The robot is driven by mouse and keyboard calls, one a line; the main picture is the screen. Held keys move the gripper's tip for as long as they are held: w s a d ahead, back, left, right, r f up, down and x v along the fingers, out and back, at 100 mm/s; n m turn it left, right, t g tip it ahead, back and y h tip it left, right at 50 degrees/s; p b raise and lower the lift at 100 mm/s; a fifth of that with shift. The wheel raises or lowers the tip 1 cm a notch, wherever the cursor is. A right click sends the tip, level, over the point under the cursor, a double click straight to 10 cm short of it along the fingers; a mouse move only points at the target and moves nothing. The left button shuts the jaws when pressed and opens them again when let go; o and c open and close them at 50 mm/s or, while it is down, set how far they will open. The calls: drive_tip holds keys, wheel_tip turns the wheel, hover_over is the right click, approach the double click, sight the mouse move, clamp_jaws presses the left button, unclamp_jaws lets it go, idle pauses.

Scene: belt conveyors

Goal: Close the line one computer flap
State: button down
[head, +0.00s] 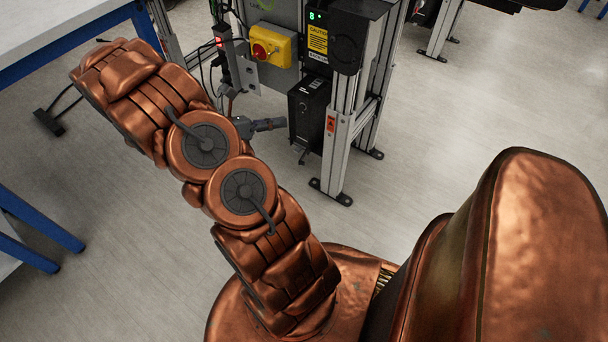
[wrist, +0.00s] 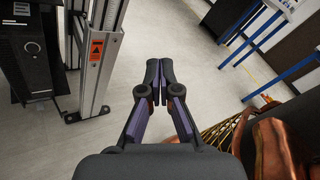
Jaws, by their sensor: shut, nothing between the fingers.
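The line one computer is most likely the black box (head: 309,108) mounted low on the conveyor's metal frame in the head view. It also shows at the upper left of the wrist view (wrist: 20,60), with a round part on its face. A small dark piece (head: 301,154) juts out at its lower edge; I cannot tell whether this is the flap. My gripper (head: 284,123) is beside the computer's left side in the head view. In the wrist view my gripper (wrist: 160,70) is shut and empty, with its fingertips apart from the computer.
An aluminium post (head: 338,145) with an orange warning label stands right beside the computer. A yellow box with a red knob (head: 272,46) and loose cables are above my gripper. A blue-legged table (head: 60,35) stands at the left.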

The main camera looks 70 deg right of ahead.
drive_tip(key=d+f+n+t+h+b, duration=0.25)
drive_tip(key=f+n+b, duration=0.3)
drive_tip(key=f, duration=0.85)
drive_tip(key=d+f+n+t+h+b, duration=0.1)
drive_tip(key=d+f+n+b, duration=0.4)
drive_tip(key=f, duration=1)
drive_tip(key=d+f+n+t+h+b, duration=0.2)
drive_tip(key=f+n+b, duration=0.35)
drive_tip(key=f, duration=0.85)
drive_tip(key=d+n+b, duration=0.1)
drive_tip(key=d+b, duration=0.1)
drive_tip(key=d, duration=0.7)
drive_tip(key=shift+b, duration=0.4)
drive_tip(key=shift+f, duration=0.1)
drive_tip(key=shift+w, duration=0.15)
